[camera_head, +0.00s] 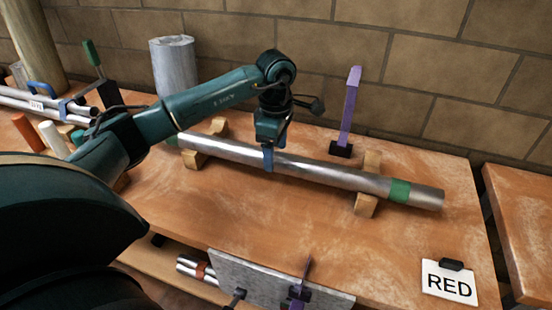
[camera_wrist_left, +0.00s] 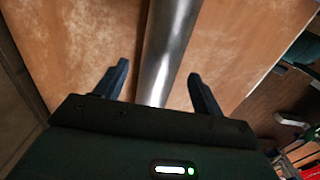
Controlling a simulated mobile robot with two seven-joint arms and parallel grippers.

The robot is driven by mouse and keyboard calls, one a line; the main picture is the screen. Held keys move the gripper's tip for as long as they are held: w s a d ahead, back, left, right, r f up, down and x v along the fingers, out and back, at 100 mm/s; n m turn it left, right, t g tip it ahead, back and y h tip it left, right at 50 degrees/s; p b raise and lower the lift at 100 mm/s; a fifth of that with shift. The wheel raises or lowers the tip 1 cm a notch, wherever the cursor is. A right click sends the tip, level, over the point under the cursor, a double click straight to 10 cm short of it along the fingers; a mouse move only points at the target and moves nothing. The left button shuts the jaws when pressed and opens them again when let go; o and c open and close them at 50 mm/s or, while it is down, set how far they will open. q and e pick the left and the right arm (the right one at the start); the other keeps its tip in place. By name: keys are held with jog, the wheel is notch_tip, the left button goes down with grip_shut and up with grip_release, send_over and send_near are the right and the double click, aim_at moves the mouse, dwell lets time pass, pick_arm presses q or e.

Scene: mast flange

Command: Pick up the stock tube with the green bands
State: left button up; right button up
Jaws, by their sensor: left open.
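The stock tube (camera_head: 330,172) is a long silver metal tube with a green band near each end. It lies on wooden cradle blocks (camera_head: 367,204) on the workbench. My left gripper (camera_head: 268,160) is over the tube, left of its middle, pointing down, and a blue finger shows against the tube's near side. In the left wrist view the tube (camera_wrist_left: 167,50) runs between the two open fingers (camera_wrist_left: 158,92), with a gap visible on either side. I cannot tell how deep the fingers reach around it. My right gripper is not in view.
A purple upright post (camera_head: 349,108) stands behind the tube. A grey cylinder (camera_head: 174,66) stands at the back left. A RED sign (camera_head: 449,283) is at the front right. A grey panel (camera_head: 270,278) stands at the front edge.

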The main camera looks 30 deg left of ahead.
pick_arm(q)
jog(key=shift+f, duration=0.9)
jog(key=shift+c, duration=0.2)
jog(key=c, duration=1.3)
jog(key=shift+r, duration=0.1)
jog(key=shift+c, duration=0.5)
